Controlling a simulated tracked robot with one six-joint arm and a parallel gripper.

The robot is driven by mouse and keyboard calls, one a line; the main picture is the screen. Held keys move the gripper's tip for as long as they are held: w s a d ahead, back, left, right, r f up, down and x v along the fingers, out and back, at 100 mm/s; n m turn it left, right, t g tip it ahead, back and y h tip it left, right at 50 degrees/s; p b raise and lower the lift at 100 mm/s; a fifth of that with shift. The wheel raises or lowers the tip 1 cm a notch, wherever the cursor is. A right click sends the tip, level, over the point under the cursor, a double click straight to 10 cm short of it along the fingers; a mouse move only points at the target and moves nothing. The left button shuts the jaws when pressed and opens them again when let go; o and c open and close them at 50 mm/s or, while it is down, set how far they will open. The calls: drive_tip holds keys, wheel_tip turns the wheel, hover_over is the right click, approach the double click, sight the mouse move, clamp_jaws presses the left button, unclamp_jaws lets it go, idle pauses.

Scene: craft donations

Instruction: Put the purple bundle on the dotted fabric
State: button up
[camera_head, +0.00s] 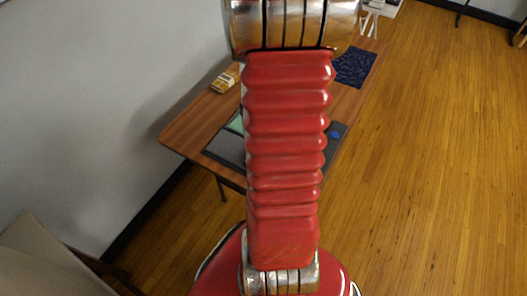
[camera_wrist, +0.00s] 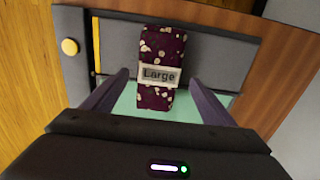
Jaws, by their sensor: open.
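The purple bundle (camera_wrist: 162,48), dark with pale blotches and a white band reading "Large", lies on a grey and green surface in the wrist view. My gripper (camera_wrist: 156,82) is open, with one finger on each side of the bundle's lower part. In the head view my red arm hides the bundle and the gripper. A dark blue patterned fabric (camera_head: 356,68), which looks like the dotted fabric, lies at the far right of the table; its pattern is too small to make out. The wrist view does not show it.
The wooden table (camera_head: 186,128) stands along a wall. A grey board (camera_head: 225,147) with a green area (camera_head: 235,124) lies at its near end. A small blue item (camera_head: 335,135) and a yellow disc (camera_wrist: 69,47) are on the board.

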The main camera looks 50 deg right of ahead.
drive_tip(key=shift+f, duration=0.2)
drive_tip(key=shift+f, duration=2.55)
drive_tip(key=shift+c, duration=0.4)
drive_tip(key=c, duration=1.2)
drive_tip(key=shift+d+r, duration=0.1)
wheel_tip(320, 180, up, 10)
drive_tip(key=shift+f, duration=0.1)
drive_tip(key=shift+c, duration=0.3)
